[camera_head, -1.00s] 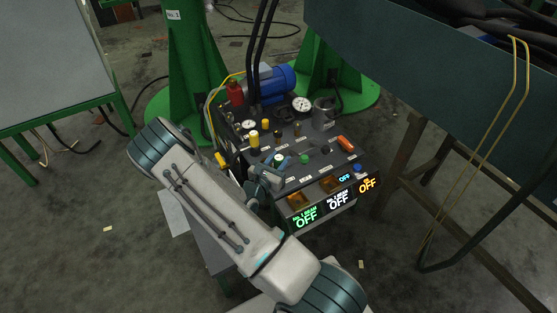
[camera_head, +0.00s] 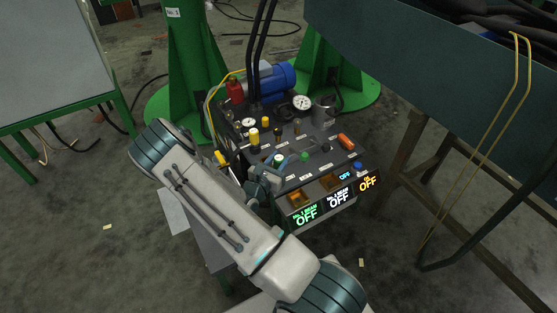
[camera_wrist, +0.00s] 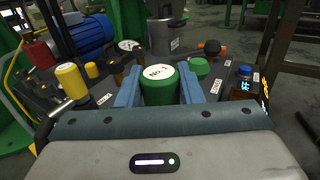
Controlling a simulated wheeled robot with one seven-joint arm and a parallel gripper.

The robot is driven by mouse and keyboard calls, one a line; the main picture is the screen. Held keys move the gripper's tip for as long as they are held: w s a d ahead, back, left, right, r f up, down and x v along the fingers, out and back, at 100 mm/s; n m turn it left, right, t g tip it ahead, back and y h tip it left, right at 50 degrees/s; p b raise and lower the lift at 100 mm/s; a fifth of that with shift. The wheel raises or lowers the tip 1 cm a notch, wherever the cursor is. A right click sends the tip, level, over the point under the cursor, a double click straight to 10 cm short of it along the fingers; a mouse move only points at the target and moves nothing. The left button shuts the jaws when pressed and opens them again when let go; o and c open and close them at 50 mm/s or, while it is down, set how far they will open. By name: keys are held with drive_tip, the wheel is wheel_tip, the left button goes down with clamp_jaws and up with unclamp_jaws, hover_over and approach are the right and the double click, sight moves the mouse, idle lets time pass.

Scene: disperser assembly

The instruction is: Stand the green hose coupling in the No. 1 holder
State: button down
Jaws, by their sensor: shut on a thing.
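The green hose coupling (camera_wrist: 160,90) with a white top marked "No. 1" is upright between the two blue fingers of my gripper (camera_wrist: 158,84) in the wrist view. The fingers are shut on it, one on each side. Its lower end is hidden behind my gripper body, so I cannot tell whether it touches a holder. In the head view my gripper (camera_head: 284,170) is over the front part of the dark panel (camera_head: 322,160). The No. 1 holder cannot be made out.
A green knob (camera_wrist: 198,67) and a blue-capped part (camera_wrist: 245,72) lie to the right. A yellow coupling (camera_wrist: 70,80) stands left. A blue motor (camera_head: 275,80), red bottle (camera_head: 235,92) and gauge (camera_head: 301,103) are behind. Lit OFF signs (camera_head: 338,198) line the front edge.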

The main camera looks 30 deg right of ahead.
drive_tip(key=shift+f+b, duration=0.7)
drive_tip(key=shift+f, duration=0.55)
drive_tip(key=c, duration=0.9)
unclamp_jaws()
drive_tip(key=shift+f, duration=0.1)
drive_tip(key=p+v, duration=0.3)
drive_tip(key=v, duration=1)
drive_tip(key=shift+s+a, duration=0.25)
drive_tip(key=shift+a, duration=0.1)
drive_tip(key=s+d+r+m+g+y+p, duration=0.1)
drive_tip(key=s+r+m+g+p, duration=0.3)
drive_tip(key=r, duration=0.6)
drive_tip(key=s+r+m+g+y+p, duration=0.2)
drive_tip(key=r+m+g+p, duration=0.25)
drive_tip(key=r+m, duration=0.4)
drive_tip(key=s+d+r+m+g+y+p, duration=0.1)
drive_tip(key=s+r+m+g+p, duration=0.3)
drive_tip(key=r, duration=0.7)
drive_tip(key=s+a+r+m+t+y+p, duration=0.2)
drive_tip(key=r+p, duration=0.3)
drive_tip(key=r, duration=0.4)
drive_tip(key=s+a+r+m+t+y+p, duration=0.1)
drive_tip(key=s+a+r+m+y+p, duration=0.1)
drive_tip(key=r+y+p, duration=0.3)
drive_tip(key=s+a+r+m+t+y+p, duration=0.2)
drive_tip(key=a+r+m+y+p, duration=0.2)
drive_tip(key=r, duration=0.9)
drive_tip(key=shift+s+a+r+t+p, duration=0.2)
drive_tip(key=shift+a+r+t+p, duration=0.05)
drive_tip(key=shift+r+t+p, duration=0.15)
